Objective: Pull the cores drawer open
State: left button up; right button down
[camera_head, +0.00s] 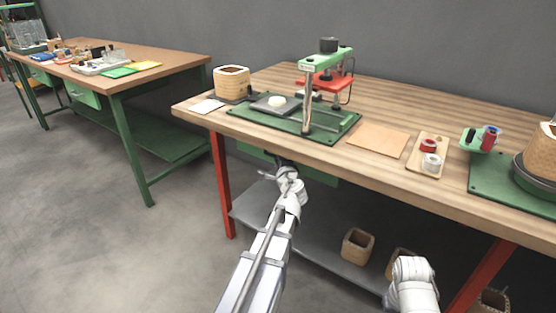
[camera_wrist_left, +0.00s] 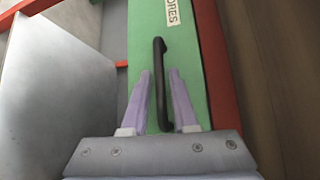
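The cores drawer (camera_wrist_left: 193,62) has a green front with a white label (camera_wrist_left: 172,12) on which the letters "ORES" show. In the head view part of the green drawer front (camera_head: 320,175) shows under the near edge of the wooden table. The black bar handle (camera_wrist_left: 159,68) stands between the two pale fingers of my left gripper (camera_wrist_left: 160,74). A narrow gap shows on each side of the handle, so the fingers look open around it. In the head view my left gripper (camera_head: 284,163) is at the drawer front, partly hidden by its own wrist. My right gripper is not in view.
The wooden table (camera_head: 275,85) has red legs (camera_head: 220,185) and a grey lower shelf (camera_head: 325,255) with wooden cores (camera_head: 357,246) on it. A green press (camera_head: 325,62) stands on top. Open floor lies left, before a second table (camera_head: 165,70).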

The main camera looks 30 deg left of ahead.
pick_arm(q)
jog(key=shift+w+a, duration=0.15)
jog(key=shift+a, duration=0.05)
grip_shut()
dwell(1.3)
